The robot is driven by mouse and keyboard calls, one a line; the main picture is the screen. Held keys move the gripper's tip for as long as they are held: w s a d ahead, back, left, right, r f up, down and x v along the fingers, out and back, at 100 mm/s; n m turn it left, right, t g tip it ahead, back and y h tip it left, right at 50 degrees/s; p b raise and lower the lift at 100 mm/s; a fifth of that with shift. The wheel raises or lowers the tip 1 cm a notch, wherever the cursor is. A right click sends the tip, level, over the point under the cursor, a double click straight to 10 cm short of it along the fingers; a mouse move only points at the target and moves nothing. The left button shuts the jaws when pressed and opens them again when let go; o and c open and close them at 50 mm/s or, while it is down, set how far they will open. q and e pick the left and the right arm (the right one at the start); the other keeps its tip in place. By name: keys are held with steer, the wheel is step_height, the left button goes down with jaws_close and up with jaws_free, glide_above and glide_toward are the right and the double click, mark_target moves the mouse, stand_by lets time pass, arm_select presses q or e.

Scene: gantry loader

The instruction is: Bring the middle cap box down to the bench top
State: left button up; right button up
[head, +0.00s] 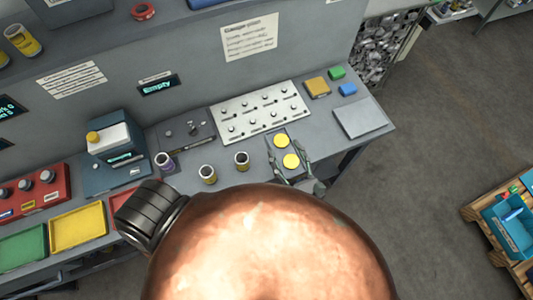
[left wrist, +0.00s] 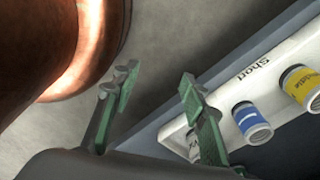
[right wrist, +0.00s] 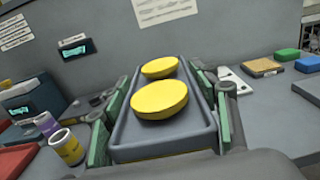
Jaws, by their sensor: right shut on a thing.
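The cap box is a grey open tray (right wrist: 120,150) with two round yellow caps in it, the near cap (right wrist: 160,99) and the far cap (right wrist: 160,67). My right gripper (right wrist: 165,122) is shut on the box, one green-padded finger along each side. The box looks about level. In the head view the caps show over the right part of the bench top (head: 190,190), with my right gripper (head: 287,158) around them. I cannot tell whether the box touches the bench. My left gripper (left wrist: 155,88) is open and empty, seen only in the left wrist view.
A white pegged panel (head: 260,112), a grey plate (head: 360,118) and small coloured blocks (head: 317,87) lie near the box. Several jars (head: 208,174) stand left of it. The left wrist view shows a white rack (left wrist: 262,75) labelled "Short", close to my left gripper.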

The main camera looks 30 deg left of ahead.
steer(key=shift+w+a+f, duration=0.15)
steer(key=shift+w+a, duration=0.05)
steer(key=w+f+b, duration=0.2)
steer(key=w+b, duration=0.1)
steer(key=w, duration=0.1)
steer(key=w+f+b, duration=0.3)
steer(key=w+b, duration=0.1)
steer(key=w+f+b, duration=0.3)
steer(key=b, duration=0.1)
steer(key=shift+w+a+f, duration=0.15)
steer(key=shift+w, duration=0.25)
steer(key=shift+w+f+b, duration=0.2)
steer(key=shift+w+b, duration=0.15)
steer(key=shift+w, duration=0.05)
steer(key=f+b, duration=0.3)
steer(key=shift+w+f+b, duration=0.15)
steer(key=shift+w+b, duration=0.15)
steer(key=shift+w, duration=0.1)
steer(key=shift+f+b, duration=0.4)
steer(key=shift+b, duration=0.2)
arm_select(q)
steer(key=s+f, duration=0.3)
steer(key=f, duration=0.5)
steer(key=s+f+g, duration=0.1)
steer(key=s+f, duration=0.2)
steer(key=f, duration=0.5)
steer(key=shift+f, duration=0.2)
arm_select(e)
steer(key=shift+r, duration=0.1)
